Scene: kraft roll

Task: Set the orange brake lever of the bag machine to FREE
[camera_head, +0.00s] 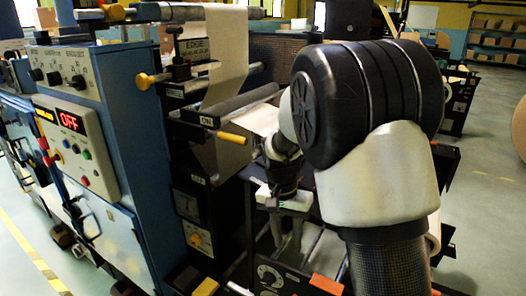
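The blue bag machine (150,140) stands at the left and centre with kraft paper (226,55) threaded through it. An orange-yellow handle (232,138) sticks out to the right beside a plate marked ON. No FREE mark is readable, so I cannot tell which part is the brake lever. My gripper (288,238) points down beyond the handle, right of it and above the lower frame. Its two fingers look apart, with nothing seen between them.
A control panel (78,150) shows a red OFF display. My arm hides much of the machine's right side. Open floor (485,190) lies at right, with shelves (495,40) behind.

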